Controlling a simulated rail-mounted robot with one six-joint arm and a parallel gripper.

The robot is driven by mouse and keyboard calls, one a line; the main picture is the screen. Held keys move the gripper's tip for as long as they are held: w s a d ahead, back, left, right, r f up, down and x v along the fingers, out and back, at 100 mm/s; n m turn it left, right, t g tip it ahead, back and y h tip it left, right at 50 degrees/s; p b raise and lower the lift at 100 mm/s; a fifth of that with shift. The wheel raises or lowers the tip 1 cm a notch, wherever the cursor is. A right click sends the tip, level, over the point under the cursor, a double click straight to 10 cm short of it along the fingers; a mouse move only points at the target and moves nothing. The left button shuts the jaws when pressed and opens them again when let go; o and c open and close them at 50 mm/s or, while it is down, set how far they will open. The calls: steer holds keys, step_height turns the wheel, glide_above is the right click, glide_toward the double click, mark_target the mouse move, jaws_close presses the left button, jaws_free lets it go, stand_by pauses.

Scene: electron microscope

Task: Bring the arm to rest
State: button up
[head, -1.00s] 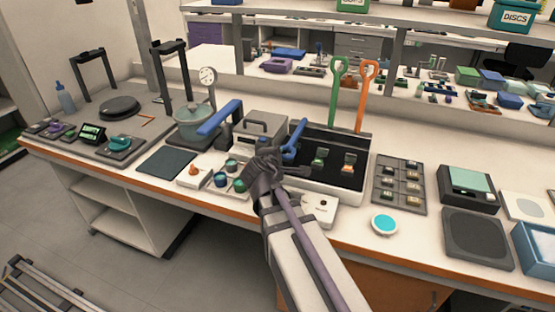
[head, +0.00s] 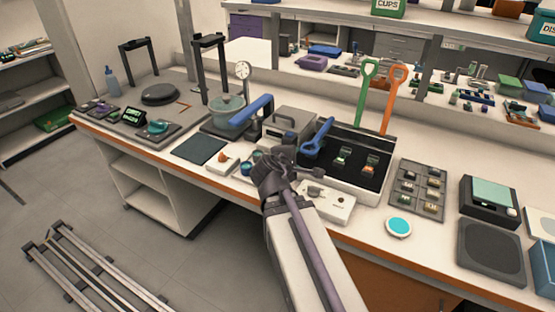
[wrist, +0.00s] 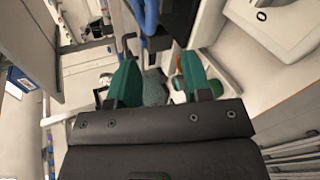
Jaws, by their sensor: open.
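My arm reaches over the front of the white bench (head: 300,210), and my gripper (head: 300,166) hangs above its middle. In the head view the gripper is dark and small, and its fingers are hard to make out. In the wrist view the two green fingers of my gripper (wrist: 160,82) stand apart, with nothing seen held between them.
Near the gripper are a blue-handled press (head: 250,112), a black-lined tray (head: 345,160) with upright green (head: 366,90) and orange (head: 393,95) tools, and a white box (head: 328,202). A cyan disc (head: 398,227) lies to the right. The floor at left holds a metal rack (head: 95,270).

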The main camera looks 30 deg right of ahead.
steer(key=shift+d, duration=0.1)
steer(key=s+f+m+g, duration=0.1)
steer(key=m, duration=0.1)
steer(key=s+f+m+g+y, duration=0.1)
steer(key=f+m, duration=0.1)
steer(key=shift+s+a+m+g, duration=0.25)
steer(key=shift+a+m+g, duration=0.05)
steer(key=shift+a, duration=0.1)
steer(key=s+a+r+m+g+y+p, duration=0.2)
steer(key=a+y+p, duration=0.3)
steer(key=a, duration=0.6)
steer(key=s+a+r+m+g+y+p, duration=0.2)
steer(key=a+p, duration=0.4)
steer(key=a, duration=0.6)
steer(key=r+y, duration=0.1)
steer(key=y, duration=0.1)
steer(key=shift+s+a+m+y+p, duration=0.15)
steer(key=shift+m+y+p, duration=0.25)
